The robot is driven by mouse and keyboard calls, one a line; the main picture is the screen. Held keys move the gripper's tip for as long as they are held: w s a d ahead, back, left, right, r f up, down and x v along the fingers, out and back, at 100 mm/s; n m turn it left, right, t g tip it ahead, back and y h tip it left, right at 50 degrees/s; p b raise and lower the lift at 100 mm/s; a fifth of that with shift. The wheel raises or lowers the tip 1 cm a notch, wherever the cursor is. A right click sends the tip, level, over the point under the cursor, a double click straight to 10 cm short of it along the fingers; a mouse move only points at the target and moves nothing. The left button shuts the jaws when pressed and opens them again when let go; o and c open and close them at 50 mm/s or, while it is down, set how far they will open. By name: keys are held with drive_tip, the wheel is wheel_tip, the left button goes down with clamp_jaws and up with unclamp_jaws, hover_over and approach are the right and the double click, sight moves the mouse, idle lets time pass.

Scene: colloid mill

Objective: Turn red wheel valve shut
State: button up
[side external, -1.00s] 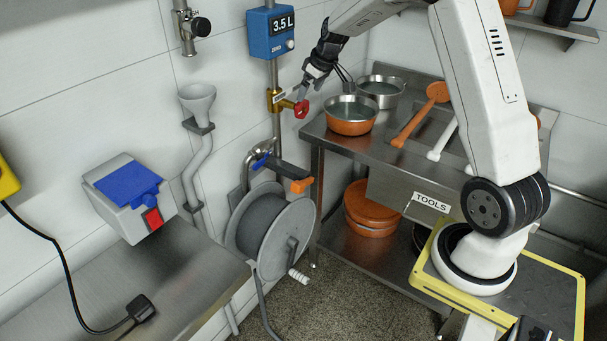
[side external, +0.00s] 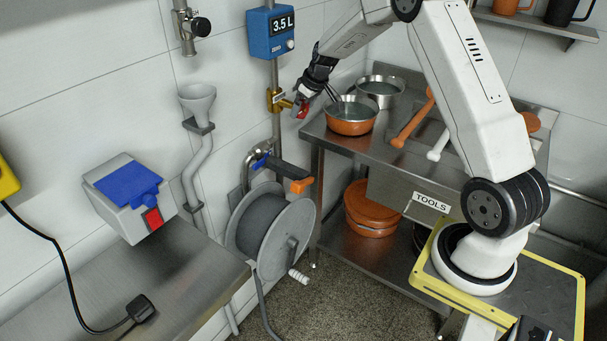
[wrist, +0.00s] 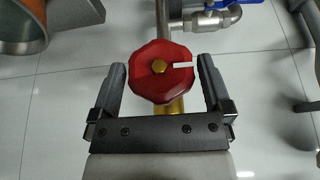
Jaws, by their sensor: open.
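The red wheel valve (side external: 303,110) sits on a brass fitting (side external: 276,100) on the vertical pipe below the blue meter. In the wrist view the red wheel (wrist: 161,73) faces me, with a brass centre nut and a white mark pointing right. My gripper (wrist: 162,80) is open, with one finger on each side of the wheel; small gaps show between the fingers and its rim. In the side view my gripper (side external: 306,97) is at the wheel and partly covers it.
An orange pan (side external: 351,127) and a steel pot (side external: 380,101) stand on the steel bench close to the right. A hose reel (side external: 270,232) and blue-handled tap (side external: 262,161) are below.

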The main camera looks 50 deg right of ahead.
drive_tip(key=shift+w+f, duration=0.2)
drive_tip(key=shift+f, duration=0.35)
drive_tip(key=c, duration=0.9)
